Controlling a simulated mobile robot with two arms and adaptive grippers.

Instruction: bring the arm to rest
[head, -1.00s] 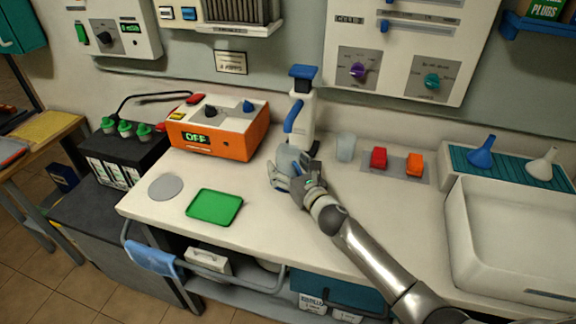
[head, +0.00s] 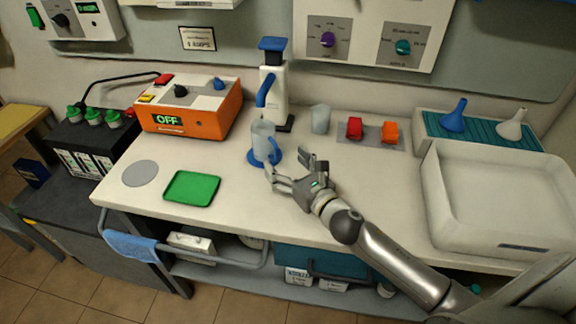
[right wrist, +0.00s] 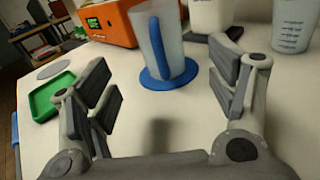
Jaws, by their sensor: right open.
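My right gripper (head: 294,172) is open and empty above the workbench (head: 232,222). In the right wrist view its two fingers (right wrist: 165,92) stand wide apart with nothing between them. A translucent jug with a blue handle (head: 262,140) stands upright on a blue round mat (head: 277,158), just beyond the fingertips and apart from them. The jug also shows ahead of the fingers in the right wrist view (right wrist: 172,50). My left gripper is not in view.
A white dispenser with a blue lever (head: 272,88) stands behind the jug. An orange charger reading OFF (head: 188,112), a green tray (head: 192,187) and a grey disc (head: 140,173) are to the left. A clear cup (head: 320,119) and a white sink (head: 505,200) are to the right.

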